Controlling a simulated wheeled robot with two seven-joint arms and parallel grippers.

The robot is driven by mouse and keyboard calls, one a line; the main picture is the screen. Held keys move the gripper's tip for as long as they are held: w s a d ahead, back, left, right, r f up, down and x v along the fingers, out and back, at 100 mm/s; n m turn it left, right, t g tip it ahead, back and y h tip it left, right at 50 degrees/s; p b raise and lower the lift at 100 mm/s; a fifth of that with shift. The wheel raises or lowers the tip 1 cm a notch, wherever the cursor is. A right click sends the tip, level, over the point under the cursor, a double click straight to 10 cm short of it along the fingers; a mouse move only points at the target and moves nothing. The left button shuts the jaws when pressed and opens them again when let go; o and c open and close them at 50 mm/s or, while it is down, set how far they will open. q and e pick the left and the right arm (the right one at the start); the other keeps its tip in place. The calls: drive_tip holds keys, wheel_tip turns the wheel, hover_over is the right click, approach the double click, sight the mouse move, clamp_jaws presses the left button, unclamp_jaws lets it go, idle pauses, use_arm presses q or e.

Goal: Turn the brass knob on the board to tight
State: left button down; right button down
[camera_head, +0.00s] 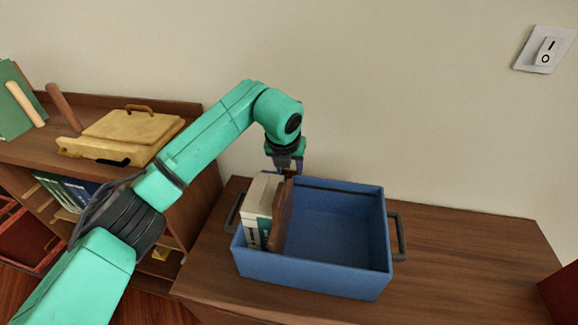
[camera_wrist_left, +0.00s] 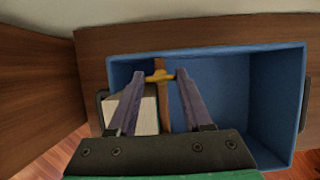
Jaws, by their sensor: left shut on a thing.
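The brown board (camera_head: 282,220) stands on edge inside the blue crate (camera_head: 330,281), beside a pale block-like book (camera_head: 259,205). In the left wrist view the board (camera_wrist_left: 164,118) is a narrow upright strip, with the brass knob (camera_wrist_left: 159,76) across its top. My left gripper (camera_head: 287,172) reaches down over the board's top end. In the wrist view its two fingers (camera_wrist_left: 160,76) lie on either side of the knob and are shut on it. The knob is hidden behind the gripper in the head view. I see no tightness marking. My right gripper is not in view.
The crate has dark side handles (camera_head: 398,237) and its right part is empty. A switch (camera_head: 546,50) is on the wall.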

use_arm(q)
drive_tip(key=shift+a+f+m+h+b, duration=0.1)
drive_tip(key=shift+m+h+b, duration=0.3)
drive_tip(key=shift+m+b, duration=0.4)
drive_tip(key=shift+w+m+g+b, duration=0.1)
drive_tip(key=shift+m+g+b, duration=0.2)
drive_tip(key=shift+m, duration=0.6)
drive_tip(key=m+h, duration=0.1)
drive_tip(key=m, duration=0.2)
drive_tip(key=shift+a+g+h, duration=0.1)
drive_tip(key=shift+g+h, duration=0.2)
drive_tip(key=shift+h, duration=0.1)
drive_tip(key=m, duration=0.1)
drive_tip(key=m+g, duration=0.1)
drive_tip(key=m, duration=0.3)
drive_tip(key=shift+w+r+g+h, duration=0.15)
drive_tip(key=shift+r+g+h, duration=0.15)
drive_tip(key=shift+h, duration=0.1)
drive_tip(key=m+g+p, duration=0.1)
drive_tip(key=m, duration=0.2)
drive_tip(key=shift+p, duration=0.4)
drive_tip(key=shift+w+m+g+p, duration=0.15)
drive_tip(key=shift+m+g+p, duration=0.5)
drive_tip(key=shift+m, duration=1.05)
